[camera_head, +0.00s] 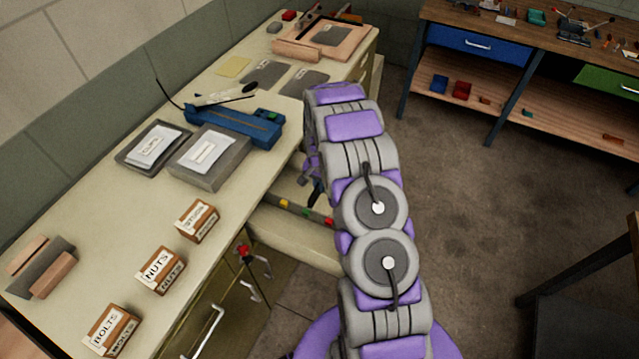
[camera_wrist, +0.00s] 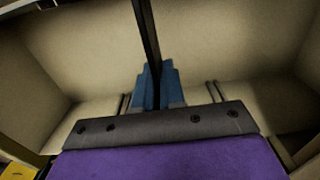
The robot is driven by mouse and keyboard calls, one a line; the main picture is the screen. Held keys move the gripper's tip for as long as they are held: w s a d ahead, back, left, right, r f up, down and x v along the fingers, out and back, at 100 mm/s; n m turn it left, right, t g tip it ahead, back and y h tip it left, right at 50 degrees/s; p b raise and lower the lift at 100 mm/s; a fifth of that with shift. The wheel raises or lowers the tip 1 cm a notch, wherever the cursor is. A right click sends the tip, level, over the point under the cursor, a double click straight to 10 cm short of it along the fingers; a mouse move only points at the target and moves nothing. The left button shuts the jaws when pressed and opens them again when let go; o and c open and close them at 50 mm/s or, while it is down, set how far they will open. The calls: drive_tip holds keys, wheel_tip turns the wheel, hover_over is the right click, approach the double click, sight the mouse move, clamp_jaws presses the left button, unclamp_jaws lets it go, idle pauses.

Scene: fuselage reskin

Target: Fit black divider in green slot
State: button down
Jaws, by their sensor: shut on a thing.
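In the wrist view, my gripper (camera_wrist: 157,85) has its blue fingers shut on a thin black divider (camera_wrist: 147,30), which runs up out of the picture between them. The divider is seen nearly edge-on, inside a pale open drawer. In the head view, the open drawer (camera_head: 290,240) sticks out from the bench, with yellow, green and red marks along it. The green mark (camera_head: 306,212) is the middle one. My arm hides much of the drawer and most of my gripper there. I cannot tell whether the divider touches a slot.
Boxes for bolts (camera_head: 112,330), nuts (camera_head: 160,270) and studs (camera_head: 197,221) stand on the bench. A blue tool (camera_head: 235,125) and grey cases lie farther back. A yellow patch (camera_wrist: 18,172) shows at the wrist view's lower left. Open floor lies right of my arm.

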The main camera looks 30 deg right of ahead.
drive_tip(key=shift+f, duration=1.45)
drive_tip(key=c, duration=1.1)
unclamp_jaws()
drive_tip(key=shift+c, duration=0.2)
drive_tip(key=shift+r, duration=0.15)
wheel_tip(320, 180, up, 17)
drive_tip(key=p, duration=0.2)
drive_tip(key=shift+p, duration=0.3)
